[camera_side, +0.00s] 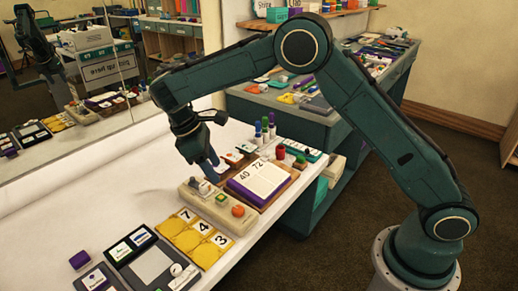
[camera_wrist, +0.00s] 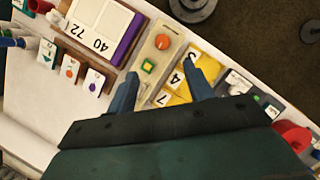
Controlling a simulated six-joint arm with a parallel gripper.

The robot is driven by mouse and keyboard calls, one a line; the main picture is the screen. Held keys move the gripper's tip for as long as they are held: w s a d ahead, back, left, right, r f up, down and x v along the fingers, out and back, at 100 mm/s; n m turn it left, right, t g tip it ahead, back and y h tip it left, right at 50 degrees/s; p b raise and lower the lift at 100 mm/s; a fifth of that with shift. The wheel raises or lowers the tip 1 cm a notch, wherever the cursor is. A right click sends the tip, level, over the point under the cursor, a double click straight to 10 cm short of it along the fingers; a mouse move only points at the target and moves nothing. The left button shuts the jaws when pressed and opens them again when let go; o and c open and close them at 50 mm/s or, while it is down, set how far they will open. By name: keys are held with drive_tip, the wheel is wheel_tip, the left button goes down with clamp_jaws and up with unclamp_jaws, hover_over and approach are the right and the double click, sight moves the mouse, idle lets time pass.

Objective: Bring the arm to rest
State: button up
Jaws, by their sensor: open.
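My gripper (camera_side: 205,165) hangs from my bent arm, pointing down above the far-left part of a beige panel (camera_side: 233,222). In the wrist view my gripper (camera_wrist: 161,72) shows two separate blue-green fingers with nothing between them. Below them lies the beige panel (camera_wrist: 141,62) with an orange knob (camera_wrist: 162,42) and a green square button (camera_wrist: 149,66). The fingertips appear above the panel; I cannot tell the exact height. My gripper holds nothing.
A purple-edged board (camera_side: 264,183) marked 40 and 72 lies behind the panel. Yellow plates (camera_side: 201,240) with number cards lie in front, beside a dark tray (camera_side: 150,262). Marker bottles (camera_side: 265,130) stand behind. The white table's left part (camera_side: 90,190) is clear. A mirror (camera_side: 95,75) stands behind.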

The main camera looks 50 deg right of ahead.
drive_tip(key=s+d+r+m+t+y, duration=0.1)
drive_tip(key=s+d+r+m+t, duration=0.1)
drive_tip(key=s+d+r, duration=0.5)
drive_tip(key=s+d+r+m+t, duration=0.2)
drive_tip(key=s+r, duration=0.4)
drive_tip(key=r, duration=0.2)
drive_tip(key=s+m+t+y, duration=0.2)
drive_tip(key=s+m+t, duration=0.2)
drive_tip(key=s, duration=1.2)
drive_tip(key=shift+s+d+m, duration=0.3)
drive_tip(key=shift+d+m, duration=0.1)
